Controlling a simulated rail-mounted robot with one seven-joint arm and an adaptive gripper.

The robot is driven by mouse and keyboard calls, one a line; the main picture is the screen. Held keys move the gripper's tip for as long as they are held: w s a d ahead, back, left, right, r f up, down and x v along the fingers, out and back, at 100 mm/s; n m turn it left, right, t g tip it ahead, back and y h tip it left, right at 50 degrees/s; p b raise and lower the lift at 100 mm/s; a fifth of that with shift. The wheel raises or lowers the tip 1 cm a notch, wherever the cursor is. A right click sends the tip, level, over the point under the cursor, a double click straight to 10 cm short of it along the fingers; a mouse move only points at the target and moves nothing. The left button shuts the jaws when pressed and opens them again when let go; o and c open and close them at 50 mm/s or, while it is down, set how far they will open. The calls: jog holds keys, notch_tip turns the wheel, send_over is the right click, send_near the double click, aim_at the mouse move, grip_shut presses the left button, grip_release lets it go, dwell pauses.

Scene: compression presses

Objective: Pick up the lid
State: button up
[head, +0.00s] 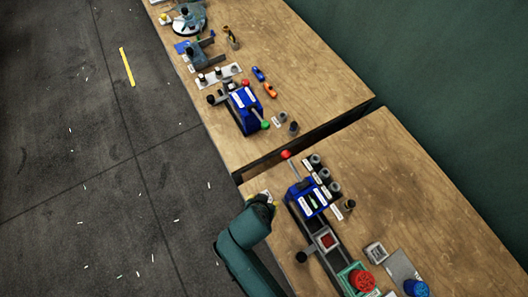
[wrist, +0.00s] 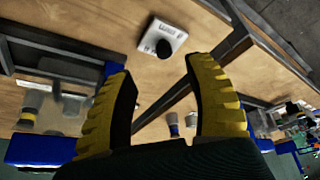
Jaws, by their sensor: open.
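The lid (wrist: 160,42) looks like a small pale square plate with a black knob (wrist: 156,46) and a printed label. It lies on the wooden table at the top middle of the wrist view, beyond the fingertips. My gripper (wrist: 163,68) is open, with its two yellow ribbed fingers apart and nothing between them. The lid appears in line with the gap, but the fingers are not around it. In the head view my gripper (head: 262,200) is at the left edge of the near table, left of the blue press (head: 306,198); my arm partly hides this spot.
Dark cylinders (head: 322,173) stand right of the blue press. A metal box with red contents (head: 326,240), a red knob (head: 362,281) and a blue knob (head: 416,288) stand nearer. A gap splits the near and far tables (head: 330,90). The near table's right side is clear.

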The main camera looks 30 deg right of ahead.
jog(key=x, duration=0.2)
jog(key=b+x, duration=0.1)
jog(key=x, duration=0.4)
jog(key=shift+w, duration=0.3)
jog(key=shift+c, duration=0.2)
grip_shut()
